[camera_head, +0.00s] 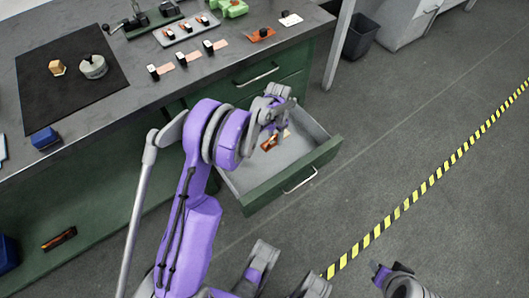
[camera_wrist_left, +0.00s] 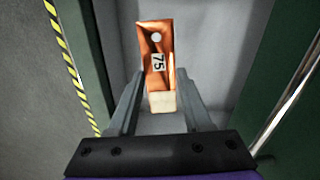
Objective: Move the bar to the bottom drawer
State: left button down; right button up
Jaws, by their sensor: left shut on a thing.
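The bar is a copper-orange strip (camera_wrist_left: 157,40) with a hole near one end, a "75" label and a pale block at its near end. My left gripper (camera_wrist_left: 161,104) is shut on the pale-block end, one finger on each side. In the head view the bar (camera_head: 270,141) shows below my left gripper (camera_head: 279,124), over the inside of the open drawer (camera_head: 243,178). I cannot tell whether the bar touches the drawer floor. The drawer looks otherwise empty, though my arm hides part of it.
A closed drawer with a handle (camera_head: 257,75) is above the open one in the green cabinet. The workbench carries a black mat (camera_head: 70,100), a blue block (camera_head: 45,138) and several small copper pieces. Grey parts (camera_head: 400,285) stand at the bottom edge. The floor right of the drawer is clear.

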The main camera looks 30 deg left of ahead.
pick_arm(q)
jog(key=m+b, duration=0.1)
jog(key=b, duration=0.3)
send_over(269, 155)
notch_tip(269, 155, down, 8)
jog(key=f, duration=0.1)
notch_tip(269, 155, down, 6)
jog(key=shift+w+a+r+b, duration=0.15)
jog(key=shift+r+b, duration=0.1)
jog(key=shift+b, duration=0.5)
jog(key=shift+f+b, duration=0.5)
jog(key=shift+f, duration=1.4)
pick_arm(e)
jog(key=s+x, duration=0.1)
jog(key=x, duration=0.7)
jog(key=shift+s+f, duration=0.35)
jog(key=shift+s, duration=0.05)
pick_arm(q)
jog(key=shift+f, duration=0.1)
jog(key=shift+c, duration=1.7)
grip_release()
